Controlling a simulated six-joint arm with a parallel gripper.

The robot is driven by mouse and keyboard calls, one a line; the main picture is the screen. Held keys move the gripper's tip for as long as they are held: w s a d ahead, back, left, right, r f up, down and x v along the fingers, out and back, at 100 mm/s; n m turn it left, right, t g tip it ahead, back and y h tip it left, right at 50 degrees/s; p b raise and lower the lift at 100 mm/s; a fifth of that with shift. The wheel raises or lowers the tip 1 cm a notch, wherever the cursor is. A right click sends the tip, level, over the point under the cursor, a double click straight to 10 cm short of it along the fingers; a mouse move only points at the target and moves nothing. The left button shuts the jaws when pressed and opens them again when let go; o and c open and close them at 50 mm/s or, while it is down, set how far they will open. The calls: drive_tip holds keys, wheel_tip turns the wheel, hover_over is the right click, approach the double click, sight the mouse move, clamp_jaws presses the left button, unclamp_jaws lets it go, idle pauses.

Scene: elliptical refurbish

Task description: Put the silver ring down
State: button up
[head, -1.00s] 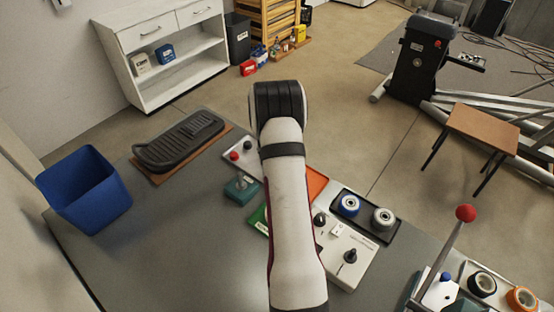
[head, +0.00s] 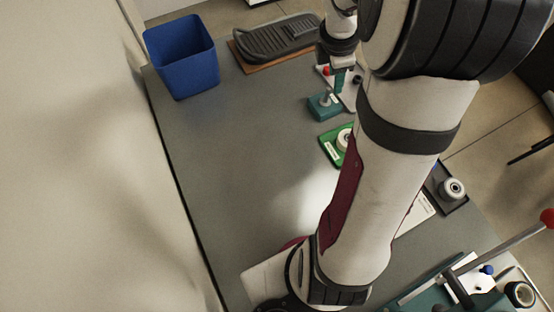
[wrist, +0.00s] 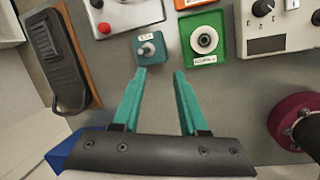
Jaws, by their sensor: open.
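A pale silver-white ring (wrist: 204,40) lies on a labelled green plate (wrist: 221,59); in the head view the ring (head: 344,140) is partly hidden by my arm. A second silver-grey ring (head: 452,190) sits in a black tray (head: 455,207) at right. I cannot tell from looks alone which is the named one. My gripper (wrist: 160,72) is open, with nothing between its teal fingers. Its fingertips are close to a teal block (wrist: 149,58) with an upright metal post, left of the green plate. In the head view my gripper (head: 339,80) shows near that block.
A blue bin (head: 182,58) and a black pedal (head: 275,38) on a brown board stand at the far end. A panel with a red knob (wrist: 103,28) and a control box with black knobs (wrist: 277,25) flank the plates. The table's left side is clear.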

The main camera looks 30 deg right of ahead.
drive_tip(key=s+a+r+m+g+y, duration=0.1)
drive_tip(key=s+a+r+m+y, duration=0.1)
drive_tip(key=s+a+m, duration=0.7)
drive_tip(key=s+a+r+m+y, duration=0.1)
drive_tip(key=s+a+m+y, duration=0.1)
drive_tip(key=s+a+m, duration=0.8)
drive_tip(key=a, duration=0.6)
drive_tip(key=shift+a+r+m+g, duration=0.35)
drive_tip(key=shift+r+m+g, duration=0.05)
